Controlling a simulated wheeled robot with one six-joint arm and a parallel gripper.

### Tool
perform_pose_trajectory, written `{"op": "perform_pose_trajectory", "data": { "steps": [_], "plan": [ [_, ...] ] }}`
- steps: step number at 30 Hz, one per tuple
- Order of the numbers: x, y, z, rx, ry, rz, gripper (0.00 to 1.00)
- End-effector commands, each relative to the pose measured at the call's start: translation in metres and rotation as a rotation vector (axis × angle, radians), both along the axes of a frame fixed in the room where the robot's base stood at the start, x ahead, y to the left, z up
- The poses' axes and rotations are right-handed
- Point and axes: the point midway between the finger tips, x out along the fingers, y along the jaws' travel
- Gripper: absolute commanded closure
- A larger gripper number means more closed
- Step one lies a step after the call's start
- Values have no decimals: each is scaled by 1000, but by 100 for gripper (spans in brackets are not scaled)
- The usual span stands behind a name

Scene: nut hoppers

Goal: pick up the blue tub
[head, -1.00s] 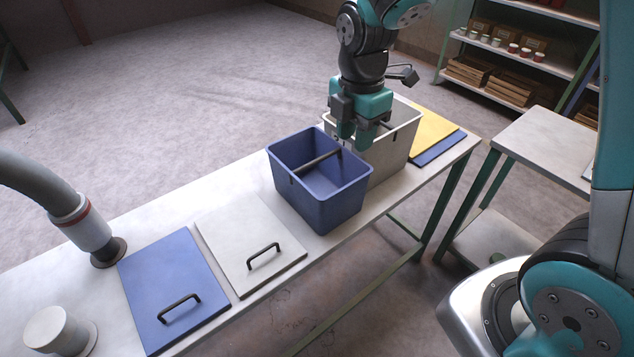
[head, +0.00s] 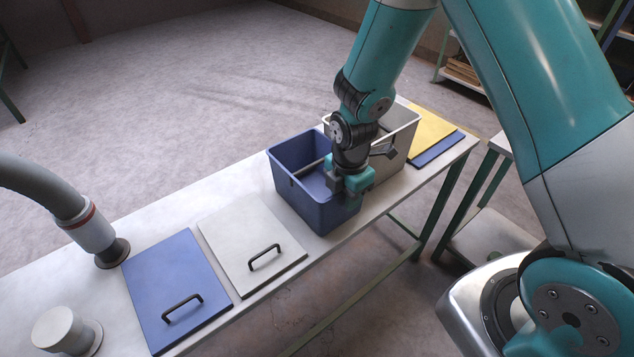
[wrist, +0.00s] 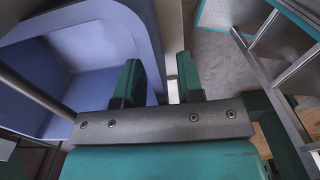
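My gripper (head: 349,196) is at the tub's right-hand rim, covering that corner in the head view. In the wrist view my gripper (wrist: 158,82) has its fingers apart, the left one on the tub's inner side and the right one outside. The tub wall shows between them, with a gap to the right finger. The fingertips' depth on the wall is hard to tell.
A beige tub (head: 400,135) stands close behind the blue one, near my wrist. A blue lid (head: 170,270) and a white lid (head: 235,235), both handled, lie left. A yellow panel (head: 430,123) lies at the far end. A grey hose (head: 50,195) is at left.

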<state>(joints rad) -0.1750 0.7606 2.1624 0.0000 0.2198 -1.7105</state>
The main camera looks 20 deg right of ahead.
Motion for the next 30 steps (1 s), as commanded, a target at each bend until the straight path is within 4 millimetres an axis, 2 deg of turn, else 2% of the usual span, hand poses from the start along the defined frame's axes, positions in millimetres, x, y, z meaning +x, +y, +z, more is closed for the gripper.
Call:
{"op": "perform_pose_trajectory", "data": {
  "steps": [3,9,11,14,30],
  "plan": [
    [0,0,-7,0,0,0,65],
    [0,0,-8,0,-1,0,65],
    [0,0,-8,0,-1,0,77],
    [0,0,-8,0,-1,0,100],
    [-1,3,-4,0,-1,0,100]
  ]
}}
